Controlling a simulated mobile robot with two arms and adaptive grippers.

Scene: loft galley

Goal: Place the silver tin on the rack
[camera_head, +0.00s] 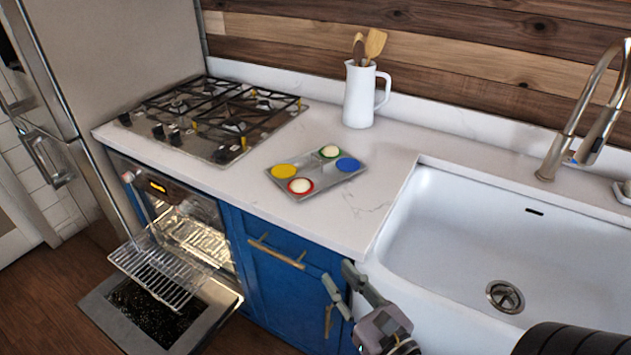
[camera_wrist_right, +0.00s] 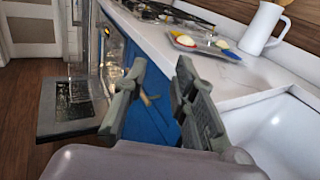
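The silver tin (camera_head: 317,179) is a shallow square tray lying flat on the white counter, between the stove and the sink. It holds several round pieces: yellow, blue, and white ones with red and green rims. It also shows in the right wrist view (camera_wrist_right: 206,46). The rack (camera_head: 158,270) is a wire oven rack, slid out of the open oven above its lowered door. My right gripper (camera_head: 337,270) is open and empty, in front of the blue cabinet and sink edge, below and apart from the tin. Its spread fingers show in the wrist view (camera_wrist_right: 161,64). My left gripper is not in view.
The oven door (camera_head: 221,297) hangs open low over the floor. A gas stove (camera_head: 210,115) stands left of the tin, and a white jug (camera_head: 359,95) with wooden utensils behind it. The sink (camera_head: 460,240) and faucet (camera_head: 570,135) are at right. Counter around the tin is clear.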

